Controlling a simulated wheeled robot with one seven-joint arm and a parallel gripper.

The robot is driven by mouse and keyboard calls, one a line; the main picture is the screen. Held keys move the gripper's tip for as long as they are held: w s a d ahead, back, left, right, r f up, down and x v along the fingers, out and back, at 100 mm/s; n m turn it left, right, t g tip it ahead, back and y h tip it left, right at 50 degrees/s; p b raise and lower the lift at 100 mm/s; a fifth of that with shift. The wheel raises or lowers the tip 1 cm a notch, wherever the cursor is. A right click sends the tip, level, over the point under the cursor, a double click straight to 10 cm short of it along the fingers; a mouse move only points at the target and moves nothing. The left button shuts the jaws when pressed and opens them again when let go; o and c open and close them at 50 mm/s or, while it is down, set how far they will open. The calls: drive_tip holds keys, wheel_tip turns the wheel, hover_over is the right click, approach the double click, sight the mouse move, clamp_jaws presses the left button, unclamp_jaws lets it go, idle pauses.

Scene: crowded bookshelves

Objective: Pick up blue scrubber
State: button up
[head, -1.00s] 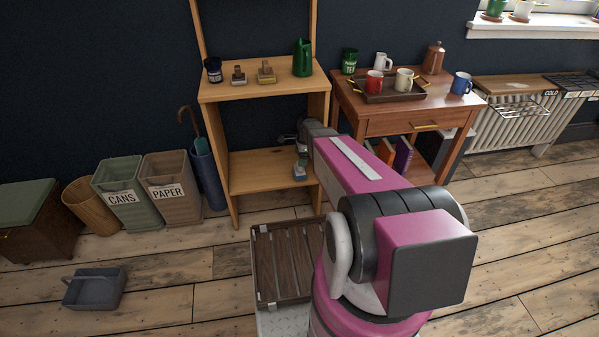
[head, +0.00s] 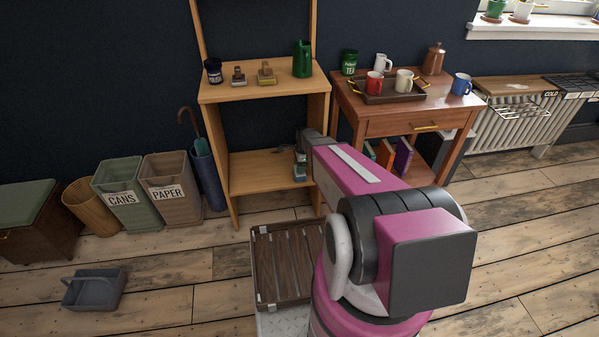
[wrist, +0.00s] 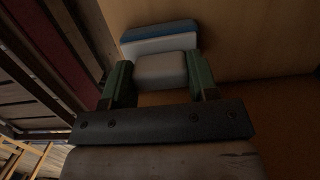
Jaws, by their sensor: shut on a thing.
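The blue scrubber (wrist: 160,46) shows in the wrist view as a block with a blue strip, a white layer and a pale grey part towards me. My gripper (wrist: 158,66) has its two green fingers on either side of the grey part and is shut on it. In the head view my gripper (head: 300,158) is at the right side of the wooden shelf unit's lower compartment. The scrubber is small and partly hidden there, and I cannot tell whether it touches the board.
The lower shelf board (head: 258,172) is clear to the left. The unit's right upright (head: 324,110) is close to my arm. A wooden table (head: 430,108) is to the right.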

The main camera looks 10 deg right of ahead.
drive_tip(key=shift+r, duration=0.1)
drive_tip(key=shift+r, duration=0.65)
wheel_tip(320, 180, up, 3)
drive_tip(key=shift+s, duration=0.1)
drive_tip(key=s+a+r, duration=0.6)
drive_tip(key=s+a, duration=0.1)
drive_tip(key=s, duration=0.1)
drive_tip(key=shift+s+a+r, duration=0.25)
drive_tip(key=shift+s+a, duration=0.05)
drive_tip(key=shift+s, duration=0.05)
